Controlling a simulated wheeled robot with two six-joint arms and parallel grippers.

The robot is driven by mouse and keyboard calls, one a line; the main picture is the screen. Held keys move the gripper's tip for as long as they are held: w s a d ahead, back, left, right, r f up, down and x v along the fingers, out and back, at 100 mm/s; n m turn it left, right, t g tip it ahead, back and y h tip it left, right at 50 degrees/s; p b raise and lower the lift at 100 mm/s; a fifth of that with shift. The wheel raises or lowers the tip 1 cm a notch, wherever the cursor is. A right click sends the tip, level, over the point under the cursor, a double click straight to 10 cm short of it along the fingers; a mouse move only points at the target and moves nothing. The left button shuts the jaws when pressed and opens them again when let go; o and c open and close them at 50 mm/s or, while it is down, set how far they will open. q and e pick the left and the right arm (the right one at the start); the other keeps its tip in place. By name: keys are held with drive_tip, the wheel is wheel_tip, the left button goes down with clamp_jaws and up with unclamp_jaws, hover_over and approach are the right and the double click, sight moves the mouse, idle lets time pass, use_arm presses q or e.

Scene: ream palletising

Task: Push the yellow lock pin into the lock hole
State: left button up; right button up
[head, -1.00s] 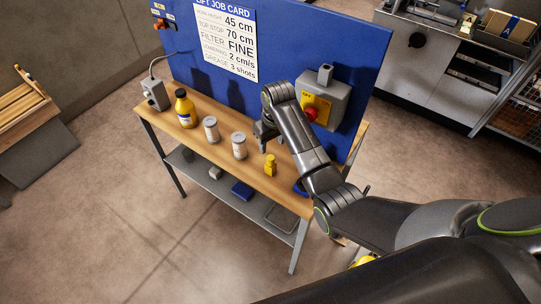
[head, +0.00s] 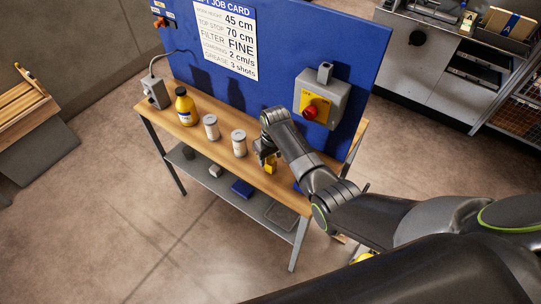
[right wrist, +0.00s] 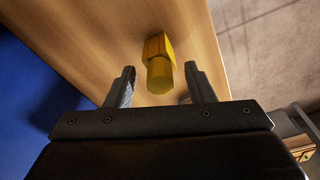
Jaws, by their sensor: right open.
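The yellow lock pin (head: 271,165) stands on the wooden bench near its front edge. In the right wrist view the lock pin (right wrist: 160,65) lies between and just beyond the two spread fingers. My right gripper (head: 264,158) is open, above and beside the pin; in the right wrist view its fingertips (right wrist: 158,80) show gaps on both sides of the pin. A grey isolator box (head: 323,98) with a red knob (head: 310,112) on a yellow plate is on the blue panel. I cannot make out the lock hole at this size. My left gripper is not in view.
The wooden bench (head: 220,155) also carries a yellow bottle (head: 185,107), two white tubs (head: 211,127) (head: 239,143) and a grey box (head: 156,93). The blue panel (head: 280,50) rises behind it. A lower shelf (head: 200,173) holds a blue item (head: 242,189).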

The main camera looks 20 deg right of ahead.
drive_tip(key=c, duration=0.9)
drive_tip(key=o, duration=0.9)
